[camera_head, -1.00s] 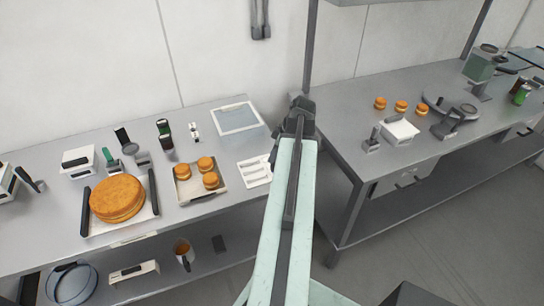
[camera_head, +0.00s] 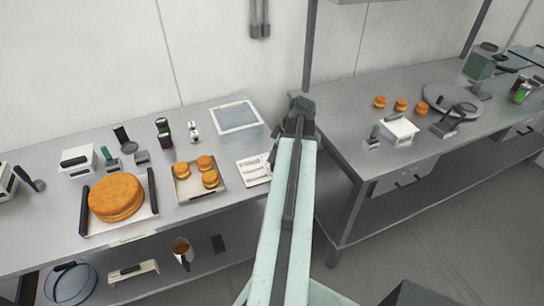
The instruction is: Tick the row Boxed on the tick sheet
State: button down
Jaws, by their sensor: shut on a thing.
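The tick sheet (camera_head: 252,173) is a white card with several grey row lines. It lies on the left bench, just left of my arm, and its right edge is partly covered. The row labels are too small to read, so I cannot pick out Boxed or see any tick. My arm rises from the bottom middle to a dark joint. A dark sliver of my gripper (camera_head: 273,154) shows beside the sheet's right edge. The rest of it, and what it is shut on, are hidden behind the arm. I cannot tell whether anything touches the sheet.
A tray of small cakes (camera_head: 219,194) lies left of the sheet, and a clear tub (camera_head: 239,118) behind it. A large cake (camera_head: 117,197) sits further left. A second bench (camera_head: 345,130) stands right, with a white box (camera_head: 398,131) and turntable (camera_head: 452,99).

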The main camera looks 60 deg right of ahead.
jog(key=shift+f+b, duration=0.4)
dwell(1.1)
notch_tip(320, 180, up, 7)
jog(key=p, duration=0.7)
jog(key=shift+r, duration=0.1)
